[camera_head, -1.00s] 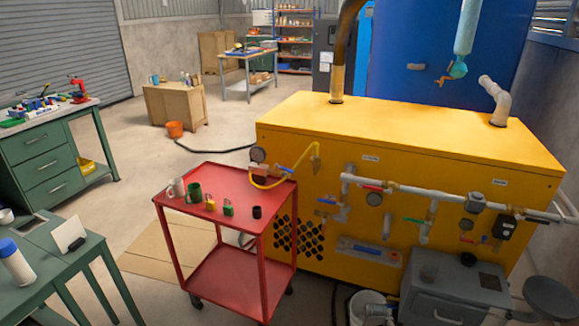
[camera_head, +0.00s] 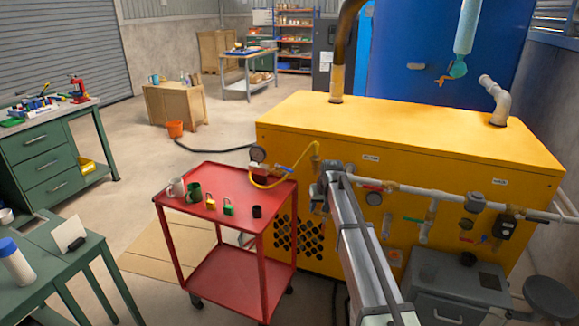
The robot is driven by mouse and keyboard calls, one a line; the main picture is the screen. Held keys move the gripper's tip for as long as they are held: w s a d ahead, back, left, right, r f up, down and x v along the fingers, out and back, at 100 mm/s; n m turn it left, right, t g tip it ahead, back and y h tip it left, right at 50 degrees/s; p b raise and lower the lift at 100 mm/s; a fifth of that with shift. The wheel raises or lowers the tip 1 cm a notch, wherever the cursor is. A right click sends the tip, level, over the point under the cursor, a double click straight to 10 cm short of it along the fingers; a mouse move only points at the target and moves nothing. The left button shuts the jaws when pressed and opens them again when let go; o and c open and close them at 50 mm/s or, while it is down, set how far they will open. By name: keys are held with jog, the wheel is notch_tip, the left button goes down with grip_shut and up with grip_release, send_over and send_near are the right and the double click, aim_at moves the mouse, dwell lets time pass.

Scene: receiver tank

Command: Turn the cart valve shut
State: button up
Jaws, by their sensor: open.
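The cart valve with its blue lever (camera_head: 285,168) sits at the back right corner of the red cart (camera_head: 245,185), beside a pressure gauge (camera_head: 258,154). A yellow hose (camera_head: 265,184) curves from it up to the yellow tank housing (camera_head: 410,135). The lever looks slanted; its exact angle is too small to tell. My gripper (camera_head: 317,202) is open, a little to the right of the cart and apart from the valve. Its fingers are small and partly unclear against the pipework, and no held object shows.
Mugs (camera_head: 176,188), a yellow padlock (camera_head: 210,202), a green padlock (camera_head: 228,206) and a black item (camera_head: 257,211) stand on the cart top. A white pipe (camera_head: 410,189) with valves runs along the housing to the right. A grey cabinet (camera_head: 455,285) stands in front.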

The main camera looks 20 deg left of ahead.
aim_at(288, 169)
jog(key=w+a+r+n+y, duration=0.1)
jog(key=w+a+r+n, duration=0.1)
jog(key=w+a+r, duration=0.65)
jog(key=w+a+r+n+y, duration=0.1)
jog(key=w+a+r+n, duration=0.4)
jog(key=r, duration=0.6)
jog(key=shift+n+g, duration=0.7)
jog(key=shift+n, duration=0.1)
jog(key=x, duration=0.4)
jog(key=d+x, duration=0.1)
jog(key=x, duration=0.9)
jog(key=shift+s+d+f, duration=0.2)
jog(key=shift+d+f, duration=0.05)
jog(key=shift+c, duration=0.2)
grip_shut()
